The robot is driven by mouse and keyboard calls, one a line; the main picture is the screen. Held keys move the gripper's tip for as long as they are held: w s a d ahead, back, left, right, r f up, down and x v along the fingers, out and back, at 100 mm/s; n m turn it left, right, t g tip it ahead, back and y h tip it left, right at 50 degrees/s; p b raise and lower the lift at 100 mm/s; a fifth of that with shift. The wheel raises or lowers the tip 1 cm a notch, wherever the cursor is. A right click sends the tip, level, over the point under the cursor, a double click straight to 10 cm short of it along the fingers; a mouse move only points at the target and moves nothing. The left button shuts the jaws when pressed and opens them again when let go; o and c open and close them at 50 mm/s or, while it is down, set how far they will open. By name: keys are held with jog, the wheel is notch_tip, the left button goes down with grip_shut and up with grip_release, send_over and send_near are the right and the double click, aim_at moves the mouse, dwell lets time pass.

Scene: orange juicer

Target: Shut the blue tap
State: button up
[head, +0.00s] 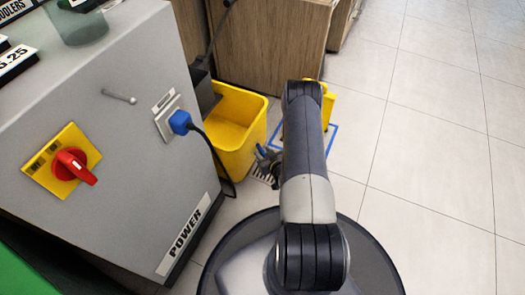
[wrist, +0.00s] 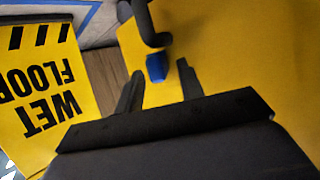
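The blue tap handle (wrist: 156,67) shows in the wrist view as a small blue block below a dark curved pipe (wrist: 146,22), against a yellow surface. My gripper (wrist: 159,70) is open, with one dark finger on each side of the blue handle in the picture. I cannot tell whether the fingers touch it or how far apart in depth they are. In the head view a small blue-grey part (head: 264,153) shows beside the yellow bucket (head: 232,125), low near the floor; my arm hides most of what is around it, including the gripper.
A grey cabinet (head: 105,110) with a red switch (head: 75,165) and a plugged-in blue plug (head: 180,122) stands at left, its black cable hanging down. A yellow wet-floor sign (wrist: 40,85) is at left in the wrist view. The tiled floor (head: 430,130) at right is clear.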

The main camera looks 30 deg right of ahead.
jog(key=shift+c, duration=0.4)
grip_shut()
jog(key=shift+a+m+h, duration=0.15)
jog(key=shift+m+h, duration=0.15)
jog(key=shift+a+m+h, duration=0.25)
jog(key=shift+m+h, duration=0.55)
jog(key=shift+h, duration=0.2)
jog(key=shift+w+a+m+g+h, duration=0.15)
jog(key=shift+m+g+h, duration=0.3)
jog(key=shift+m+h, duration=0.55)
jog(key=shift+a+m+g+h, duration=0.15)
jog(key=shift+m+g+h, duration=0.3)
jog(key=shift+m+h, duration=0.55)
jog(key=shift+o, duration=0.4)
grip_release()
